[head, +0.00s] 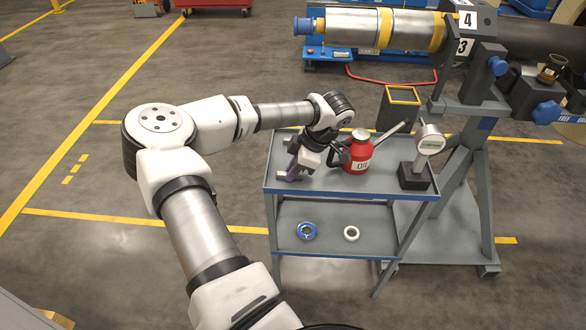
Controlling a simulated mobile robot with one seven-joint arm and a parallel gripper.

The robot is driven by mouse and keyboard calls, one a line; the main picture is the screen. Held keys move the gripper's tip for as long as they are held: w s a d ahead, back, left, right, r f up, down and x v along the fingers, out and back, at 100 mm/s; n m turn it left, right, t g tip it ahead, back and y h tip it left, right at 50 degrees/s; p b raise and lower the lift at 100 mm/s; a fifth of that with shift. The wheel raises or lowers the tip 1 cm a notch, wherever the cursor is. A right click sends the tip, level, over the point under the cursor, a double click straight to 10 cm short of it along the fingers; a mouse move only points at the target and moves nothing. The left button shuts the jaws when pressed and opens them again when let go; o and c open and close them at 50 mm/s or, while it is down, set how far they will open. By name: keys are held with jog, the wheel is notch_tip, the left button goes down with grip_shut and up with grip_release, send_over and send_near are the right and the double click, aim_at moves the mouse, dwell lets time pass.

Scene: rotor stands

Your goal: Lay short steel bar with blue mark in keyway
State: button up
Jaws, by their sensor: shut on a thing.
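My gripper (291,174) points down over the left end of the grey cart top (385,180). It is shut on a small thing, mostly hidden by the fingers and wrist. Small grey pieces and a purple patch show at the fingertips; I cannot tell which is the short steel bar, and no blue mark can be made out. A steel rotor (355,29) with yellow bands and a blue end lies at the back, far from my gripper. No keyway can be made out at this size.
A red oil can (358,153) stands just right of my gripper. A dial gauge (430,142) on a dark base stands at the cart's right end. A blue ring (306,231) and a white ring (351,233) lie on the lower shelf. A grey stand (482,95) rises right of the cart.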

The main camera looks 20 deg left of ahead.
jog(key=shift+r+p, duration=1.7)
jog(key=shift+r, duration=1.35)
